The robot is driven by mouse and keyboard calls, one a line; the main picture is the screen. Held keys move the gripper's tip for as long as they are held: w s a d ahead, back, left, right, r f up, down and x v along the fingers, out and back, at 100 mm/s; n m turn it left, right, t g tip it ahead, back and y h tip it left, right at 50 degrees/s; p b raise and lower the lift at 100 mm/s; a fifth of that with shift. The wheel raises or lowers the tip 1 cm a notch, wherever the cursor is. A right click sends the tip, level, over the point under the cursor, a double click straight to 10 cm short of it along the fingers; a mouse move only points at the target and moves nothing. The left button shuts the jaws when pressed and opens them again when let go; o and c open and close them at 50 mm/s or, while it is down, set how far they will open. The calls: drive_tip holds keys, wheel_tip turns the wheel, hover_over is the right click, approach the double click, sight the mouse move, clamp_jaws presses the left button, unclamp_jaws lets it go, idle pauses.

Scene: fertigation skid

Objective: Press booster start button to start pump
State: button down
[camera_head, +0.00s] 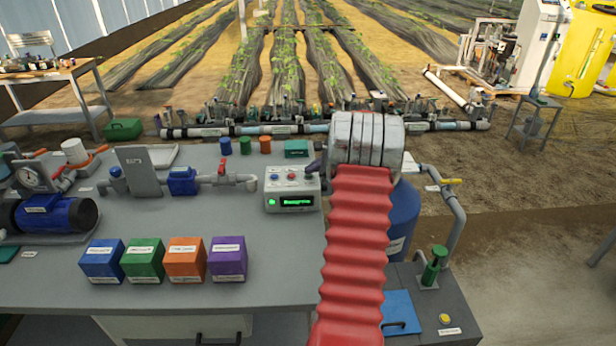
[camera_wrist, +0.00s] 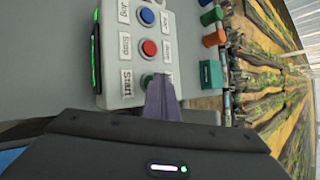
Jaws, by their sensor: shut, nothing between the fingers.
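The control box (camera_head: 291,203) stands on the bench at the right end, with a green-lit display on its front and small buttons on top. In the wrist view the box (camera_wrist: 118,62) shows turned sideways, with a blue button labelled Jog (camera_wrist: 146,16), a red button labelled Stop (camera_wrist: 149,47) and a green button labelled Start (camera_wrist: 147,79). My gripper (camera_wrist: 160,82) is shut and empty. Its tip is at the Start button and hides part of it; I cannot tell whether it touches. In the head view my gripper (camera_head: 314,170) reaches the box's right side.
Blue, green, orange and purple boxes (camera_head: 227,260) stand at the bench front. A blue pump (camera_head: 55,215) is at the left. Small coloured cylinders (camera_head: 245,145) and a teal box (camera_head: 296,148) lie behind the control box. A blue tank (camera_head: 403,215) and pipes stand at the right.

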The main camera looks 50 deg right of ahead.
sight(311, 177)
drive_tip(key=shift+r, duration=0.75)
wheel_tip(311, 177, up, 5)
idle(0.7)
idle(0.9)
